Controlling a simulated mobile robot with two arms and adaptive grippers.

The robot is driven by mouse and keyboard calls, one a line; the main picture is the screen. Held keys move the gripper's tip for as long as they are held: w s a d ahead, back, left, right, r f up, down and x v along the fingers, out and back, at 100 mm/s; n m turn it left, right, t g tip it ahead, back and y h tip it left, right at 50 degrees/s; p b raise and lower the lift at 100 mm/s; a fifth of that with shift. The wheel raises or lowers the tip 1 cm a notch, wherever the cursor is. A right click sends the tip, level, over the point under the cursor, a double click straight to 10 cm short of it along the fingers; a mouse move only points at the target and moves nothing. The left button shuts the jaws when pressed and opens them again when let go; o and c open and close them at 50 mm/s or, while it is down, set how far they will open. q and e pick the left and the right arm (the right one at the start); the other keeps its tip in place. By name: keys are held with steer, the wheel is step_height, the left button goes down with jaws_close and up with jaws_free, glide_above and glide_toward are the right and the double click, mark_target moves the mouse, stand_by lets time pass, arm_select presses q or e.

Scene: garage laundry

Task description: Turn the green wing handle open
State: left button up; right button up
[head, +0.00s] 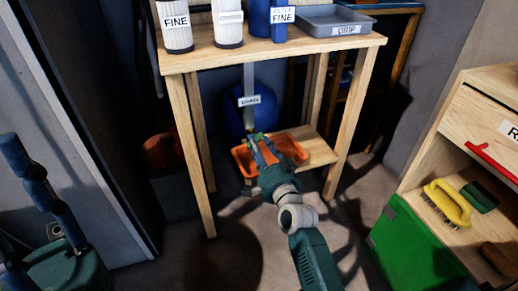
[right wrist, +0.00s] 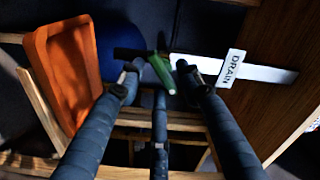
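The green wing handle (right wrist: 160,73) shows in the right wrist view, tilted, on a dark fitting by the pale pipe with the DRAIN label (right wrist: 231,68). In the head view the handle (head: 258,137) is small, beneath the shelf table. My right gripper (right wrist: 157,78) is open, with a fingertip on either side of the handle and visible gaps. In the head view the right gripper (head: 262,148) reaches in over the orange tray. My left gripper (head: 14,150) is partly cut off at the left edge, away from the handle; its opening is unclear.
The orange tray (head: 288,148) lies on the low shelf, with a blue round vessel (head: 234,120) behind. Table legs (head: 190,150) flank the valve. The tabletop (head: 270,48) above holds FINE canisters and a DRIP tray (head: 335,22). A wooden shelf unit with a green box (head: 415,250) stands right.

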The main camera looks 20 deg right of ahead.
jaws_close()
